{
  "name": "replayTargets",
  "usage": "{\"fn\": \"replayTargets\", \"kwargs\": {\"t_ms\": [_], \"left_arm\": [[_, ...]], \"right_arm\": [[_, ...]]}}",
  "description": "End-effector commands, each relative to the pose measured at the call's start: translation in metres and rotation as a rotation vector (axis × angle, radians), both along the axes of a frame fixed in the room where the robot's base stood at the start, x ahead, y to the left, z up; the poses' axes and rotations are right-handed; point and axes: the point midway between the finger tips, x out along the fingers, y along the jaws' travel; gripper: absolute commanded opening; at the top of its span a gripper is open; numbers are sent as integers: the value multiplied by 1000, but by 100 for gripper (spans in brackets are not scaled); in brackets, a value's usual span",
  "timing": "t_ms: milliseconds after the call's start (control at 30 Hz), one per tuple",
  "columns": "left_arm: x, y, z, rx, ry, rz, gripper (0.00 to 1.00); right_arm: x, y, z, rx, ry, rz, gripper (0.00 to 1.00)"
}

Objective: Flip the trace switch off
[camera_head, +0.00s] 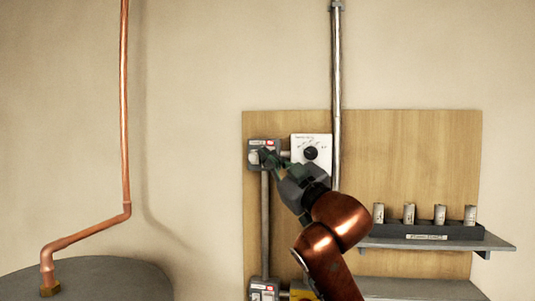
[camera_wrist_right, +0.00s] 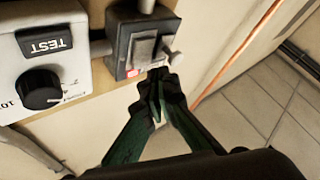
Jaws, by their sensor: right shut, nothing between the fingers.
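A small grey switch box (camera_head: 256,145) with a red and white label is mounted at the upper left of the wooden board. I take it for the trace switch; its label is too small to read. In the right wrist view the box (camera_wrist_right: 122,38) has a grey rocker or lever on its face, and I cannot tell its position. My right gripper (camera_head: 268,156) is shut and empty, its fingertips in front of the box. In the right wrist view the gripper (camera_wrist_right: 158,82) is close to the box's label edge; contact is unclear. My left gripper is out of view.
A white dial box (camera_head: 324,142) with a black knob sits just right of the switch box. A shelf (camera_head: 500,244) holds a dark tray with several pale cylinders. A copper pipe (camera_head: 124,100) runs up the left wall.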

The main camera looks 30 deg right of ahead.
Motion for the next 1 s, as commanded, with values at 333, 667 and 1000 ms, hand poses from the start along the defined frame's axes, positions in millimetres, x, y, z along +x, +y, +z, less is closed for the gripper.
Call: {"fn": "replayTargets", "kwargs": {"t_ms": [333,667,1000], "left_arm": [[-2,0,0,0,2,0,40],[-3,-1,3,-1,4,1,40],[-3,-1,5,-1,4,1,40]], "right_arm": [[0,0,0,0,0,0,0],[3,-2,1,0,1,-1,0],[6,-5,1,0,0,0,0]]}}
